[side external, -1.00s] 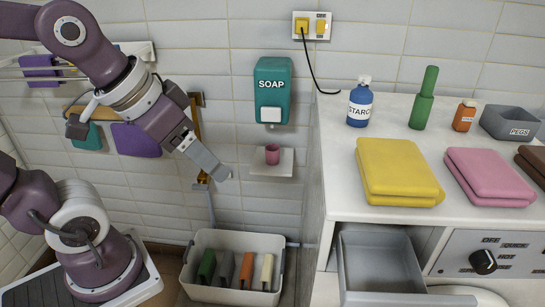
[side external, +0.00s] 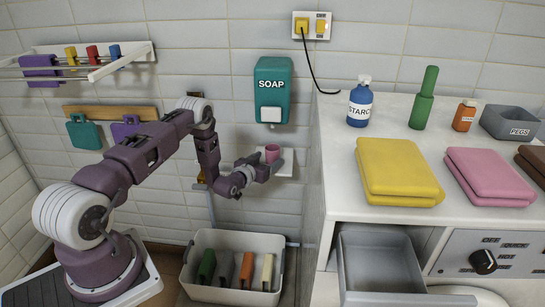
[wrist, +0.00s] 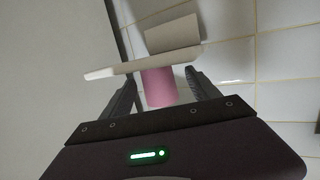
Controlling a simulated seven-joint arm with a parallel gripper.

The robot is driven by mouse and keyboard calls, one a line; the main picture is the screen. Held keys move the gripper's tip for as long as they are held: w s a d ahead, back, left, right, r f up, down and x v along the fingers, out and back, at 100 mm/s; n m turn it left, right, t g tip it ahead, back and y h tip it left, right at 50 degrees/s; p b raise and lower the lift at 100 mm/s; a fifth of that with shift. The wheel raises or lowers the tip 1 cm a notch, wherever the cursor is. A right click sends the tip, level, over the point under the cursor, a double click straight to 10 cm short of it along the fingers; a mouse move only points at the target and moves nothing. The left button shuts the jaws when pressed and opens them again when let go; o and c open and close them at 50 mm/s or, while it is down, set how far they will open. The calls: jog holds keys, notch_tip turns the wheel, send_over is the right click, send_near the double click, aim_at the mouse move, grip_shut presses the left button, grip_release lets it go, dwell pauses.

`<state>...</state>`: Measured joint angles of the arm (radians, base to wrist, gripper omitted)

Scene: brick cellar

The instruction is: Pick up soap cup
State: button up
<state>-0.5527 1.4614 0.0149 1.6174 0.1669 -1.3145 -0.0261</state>
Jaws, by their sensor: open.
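The soap cup (side external: 272,153) is a small pink cup on a white wall shelf (side external: 287,163) under the teal soap dispenser (side external: 272,90). My gripper (side external: 264,168) is at the shelf, beside the cup's lower left in the side view. In the wrist view, the pink cup (wrist: 159,88) shows between the two dark fingers of my open gripper (wrist: 160,78). I cannot tell whether either finger touches it. The pale shelf edge (wrist: 140,62) crosses in front of part of the cup there.
A grey crate (side external: 234,298) with several coloured items stands below. The white counter (side external: 335,135) at right holds a starch bottle (side external: 360,105) and folded towels. Hooked bags and a drying rack (side external: 120,65) are on the wall at left.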

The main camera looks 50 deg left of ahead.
aim_at(276, 153)
jog(key=x, duration=0.6)
jog(key=shift+w+r, duration=0.1)
jog(key=shift+w, duration=0.25)
jog(key=c, duration=1.4)
jog(key=shift+s+r, duration=0.1)
jog(key=shift+r, duration=0.05)
